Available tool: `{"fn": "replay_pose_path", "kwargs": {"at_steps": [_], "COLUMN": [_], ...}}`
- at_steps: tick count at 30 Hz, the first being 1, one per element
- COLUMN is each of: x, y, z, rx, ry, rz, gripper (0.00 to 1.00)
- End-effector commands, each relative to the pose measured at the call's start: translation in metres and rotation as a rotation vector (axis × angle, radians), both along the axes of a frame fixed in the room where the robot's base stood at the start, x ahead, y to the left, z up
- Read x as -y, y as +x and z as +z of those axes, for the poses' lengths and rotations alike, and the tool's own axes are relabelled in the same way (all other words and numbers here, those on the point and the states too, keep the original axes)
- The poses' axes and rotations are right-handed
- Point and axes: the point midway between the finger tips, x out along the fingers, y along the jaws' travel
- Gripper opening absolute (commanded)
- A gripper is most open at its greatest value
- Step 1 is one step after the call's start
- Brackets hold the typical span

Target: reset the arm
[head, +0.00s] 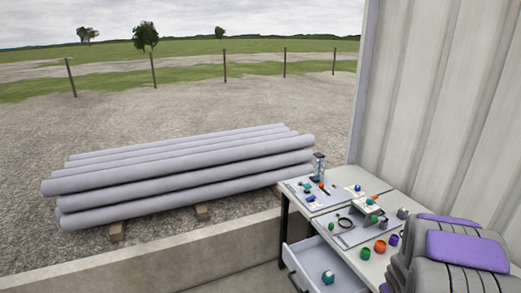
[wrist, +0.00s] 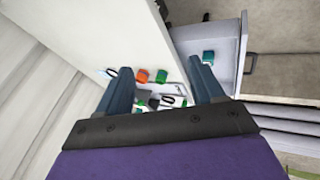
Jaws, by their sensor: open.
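My gripper (wrist: 162,82) shows in the wrist view with its two dark blue fingers spread apart and nothing held between them. It is above the table, with small parts visible beyond and between the fingers. In the head view, part of my arm (head: 467,250), grey with purple panels, fills the lower right corner. The fingers cannot be made out there.
A corrugated wall (head: 440,100) stands close on the right. Grey pipes (head: 180,175) are stacked outside.

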Motion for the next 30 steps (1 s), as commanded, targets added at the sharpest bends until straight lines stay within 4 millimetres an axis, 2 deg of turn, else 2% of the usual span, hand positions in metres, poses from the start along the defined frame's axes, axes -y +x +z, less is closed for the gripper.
{"fn": "replay_pose_path", "kwargs": {"at_steps": [1, 3, 8, 12, 20, 24, 27, 30], "x": [-0.011, -0.025, -0.064, -0.104, -0.186, -0.230, -0.256, -0.274], "y": [-0.006, -0.019, -0.053, -0.091, -0.172, -0.223, -0.257, -0.282], "z": [0.016, 0.033, 0.067, 0.091, 0.124, 0.136, 0.143, 0.148], "rx": [-0.013, -0.043, -0.109, -0.173, -0.306, -0.394, -0.456, -0.502], "ry": [-0.007, -0.004, 0.018, 0.058, 0.173, 0.246, 0.290, 0.322], "rz": [-0.020, -0.057, -0.133, -0.186, -0.236, -0.234, -0.222, -0.208], "gripper": [0.67, 0.67, 0.67, 0.67, 0.67, 0.67, 0.67, 0.67]}}
